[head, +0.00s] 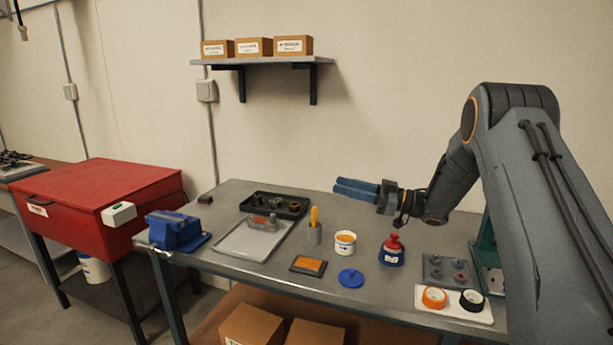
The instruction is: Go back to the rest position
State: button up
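My gripper (338,187) is in the head view, right of the middle, at the end of my arm. Its two blue fingers point left, above the grey workbench (225,290). They lie close together from this angle, and I cannot tell whether they are open or shut. No object shows between them. The gripper appears clear of the things on the bench.
The bench holds a blue vise (174,230), a grey tray (236,248), a dark tray (292,210), an open tub (345,242), a red-topped bottle (391,251) and tape rolls (434,297). A red cabinet (95,195) stands left. A shelf (262,61) with boxes hangs above.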

jog(key=w+d+f+m+t+h+b, duration=0.3)
jog(key=w+m+t+h, duration=0.4)
jog(key=h, duration=0.3)
jog(key=s+d+f+m+h+b, duration=0.2)
jog(key=s+d+f+m+h, duration=0.2)
jog(key=s+d+f+h, duration=0.3)
jog(key=s+f+m+g, duration=0.1)
jog(key=s+f+g, duration=0.1)
jog(key=s, duration=0.3)
jog(key=s+f+m+g+h+b, duration=0.1)
jog(key=s+f, duration=0.1)
jog(key=s, duration=0.3)
jog(key=s+d+f+m+g+h, duration=0.1)
jog(key=s+f+g, duration=0.1)
jog(key=s, duration=0.3)
jog(key=shift+s+f+g+b, duration=0.25)
jog(key=shift+s+g+b, duration=0.05)
jog(key=shift+s+b, duration=0.1)
jog(key=s+a+f+g, duration=0.1)
jog(key=s+f+g, duration=0.1)
jog(key=s, duration=0.9)
jog(key=s+a+f+m+g+b, duration=0.1)
jog(key=s+a+f+g, duration=0.1)
jog(key=s, duration=0.9)
jog(key=shift+f+g+b, duration=0.3)
jog(key=shift+f+g, duration=0.2)
jog(key=shift+g, duration=0.7)
